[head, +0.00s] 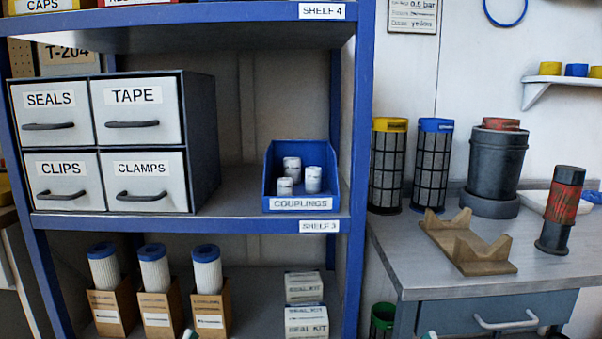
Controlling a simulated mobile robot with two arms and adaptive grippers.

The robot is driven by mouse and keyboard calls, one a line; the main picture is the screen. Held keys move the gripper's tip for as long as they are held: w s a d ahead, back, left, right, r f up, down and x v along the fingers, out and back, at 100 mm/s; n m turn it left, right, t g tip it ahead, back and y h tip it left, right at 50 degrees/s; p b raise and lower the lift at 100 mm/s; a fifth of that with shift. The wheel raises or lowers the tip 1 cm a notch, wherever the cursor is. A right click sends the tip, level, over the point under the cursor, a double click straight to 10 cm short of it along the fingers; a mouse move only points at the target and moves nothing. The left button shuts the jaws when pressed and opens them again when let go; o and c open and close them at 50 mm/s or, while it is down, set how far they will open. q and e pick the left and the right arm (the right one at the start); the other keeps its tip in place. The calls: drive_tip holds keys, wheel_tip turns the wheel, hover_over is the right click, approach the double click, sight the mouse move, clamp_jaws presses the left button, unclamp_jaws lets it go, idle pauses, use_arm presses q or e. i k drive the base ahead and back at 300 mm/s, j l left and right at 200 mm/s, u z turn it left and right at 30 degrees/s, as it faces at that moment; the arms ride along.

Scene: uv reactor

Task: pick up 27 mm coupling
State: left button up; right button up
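A blue open-front bin labelled COUPLINGS (300,204) stands on the shelf marked SHELF 3. Three white couplings stand in it: a rear one (292,169), a right one (313,179) and a smaller-looking front left one (285,187). Their markings are too small to read, so I cannot tell which is 27 mm. Only small pale and green tips show at the bottom edge, one at the left (190,334) and one at the right (429,335). They seem to be my grippers, well below the bin; their fingers are mostly out of frame.
A drawer cabinet (202,140) stands left of the bin, and a blue shelf post (355,150) rises to its right. Boxed filters (153,270) and seal kits (304,288) are on the shelf below. A workbench (400,255) with a wooden cradle (466,240) and canisters is at right.

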sight(314, 179)
drive_tip(key=i+j+z, duration=0.2)
drive_tip(key=j, duration=0.5)
drive_tip(key=i+j+z, duration=0.1)
drive_tip(key=j+z, duration=0.15)
drive_tip(key=j, duration=0.4)
drive_tip(key=i+j+z, duration=0.2)
drive_tip(key=j, duration=0.55)
drive_tip(key=k+l, duration=0.05)
drive_tip(key=k, duration=0.05)
